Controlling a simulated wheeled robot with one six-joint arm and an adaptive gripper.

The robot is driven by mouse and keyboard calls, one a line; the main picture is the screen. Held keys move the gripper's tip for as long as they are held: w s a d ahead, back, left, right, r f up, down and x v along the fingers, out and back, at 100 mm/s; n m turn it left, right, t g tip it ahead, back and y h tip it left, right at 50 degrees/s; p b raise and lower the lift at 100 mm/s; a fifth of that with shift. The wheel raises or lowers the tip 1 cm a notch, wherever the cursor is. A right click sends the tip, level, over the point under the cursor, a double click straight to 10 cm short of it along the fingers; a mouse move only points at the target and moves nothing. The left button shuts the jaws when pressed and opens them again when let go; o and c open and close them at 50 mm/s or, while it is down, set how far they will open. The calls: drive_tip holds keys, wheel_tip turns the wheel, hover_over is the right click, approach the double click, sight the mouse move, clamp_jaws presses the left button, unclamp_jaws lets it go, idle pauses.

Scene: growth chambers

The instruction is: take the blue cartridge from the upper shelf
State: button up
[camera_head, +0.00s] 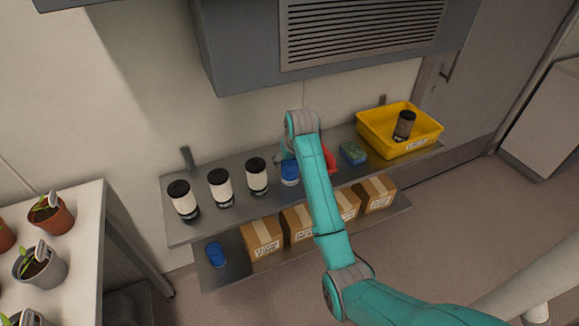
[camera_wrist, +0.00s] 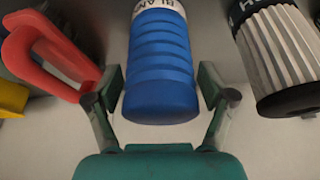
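The blue cartridge (camera_head: 290,174) stands on the upper shelf (camera_head: 230,222), between the white filter cartridges and a red-handled thing. In the wrist view the ribbed blue cartridge (camera_wrist: 160,65) fills the middle, with a white label band at its top edge. My gripper (camera_wrist: 162,95) is open, with one finger on each side of the cartridge. A narrow gap shows between each finger and the cartridge. In the head view my gripper is mostly hidden behind my arm, at the cartridge.
White filter cartridges (camera_head: 220,188) stand left of the blue one; one shows close by in the wrist view (camera_wrist: 278,50). A red-handled thing (camera_head: 329,159), a sponge (camera_head: 353,153) and a yellow bin (camera_head: 374,137) are right. Another blue cylinder (camera_head: 215,254) and boxes (camera_head: 262,239) are below.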

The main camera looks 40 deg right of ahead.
drive_tip(key=c, duration=0.8)
